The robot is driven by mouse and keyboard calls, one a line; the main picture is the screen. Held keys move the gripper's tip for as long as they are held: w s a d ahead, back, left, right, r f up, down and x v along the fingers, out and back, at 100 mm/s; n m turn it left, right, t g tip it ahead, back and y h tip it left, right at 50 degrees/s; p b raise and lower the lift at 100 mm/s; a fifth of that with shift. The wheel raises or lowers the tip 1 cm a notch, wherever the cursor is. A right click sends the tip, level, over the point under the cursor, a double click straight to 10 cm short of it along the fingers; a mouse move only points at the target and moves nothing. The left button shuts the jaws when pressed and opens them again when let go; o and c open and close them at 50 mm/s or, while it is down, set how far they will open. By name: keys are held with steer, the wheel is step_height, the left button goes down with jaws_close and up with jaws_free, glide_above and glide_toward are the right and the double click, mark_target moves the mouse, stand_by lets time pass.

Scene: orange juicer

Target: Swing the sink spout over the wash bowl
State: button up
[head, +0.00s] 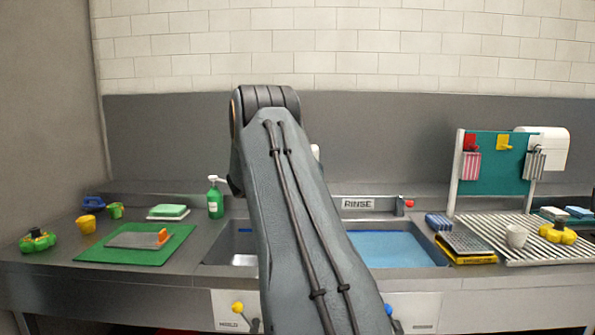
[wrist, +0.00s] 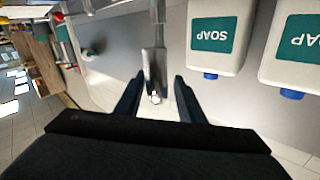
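The wrist view shows my gripper (wrist: 158,88) with its two dark fingers apart. A grey metal bar (wrist: 154,65), which looks like the sink spout, reaches down between the fingers, with gaps showing on both sides. In the head view my arm covers the middle of the sink, hiding my gripper and most of the spout. The left basin (head: 243,260), apparently the wash bowl, shows only at its left part beside my arm. The right basin (head: 395,247) holds blue water, near a sign reading RINSE (head: 358,203).
Two white SOAP containers (wrist: 222,35) appear upside down right of the fingers in the wrist view. A green soap bottle (head: 215,203) stands left of my arm.

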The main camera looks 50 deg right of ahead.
steer(key=a+b, duration=0.1)
steer(key=a, duration=0.6)
steer(key=shift+a+b, duration=0.3)
steer(key=shift+a, duration=0.05)
steer(key=shift+r, duration=0.1)
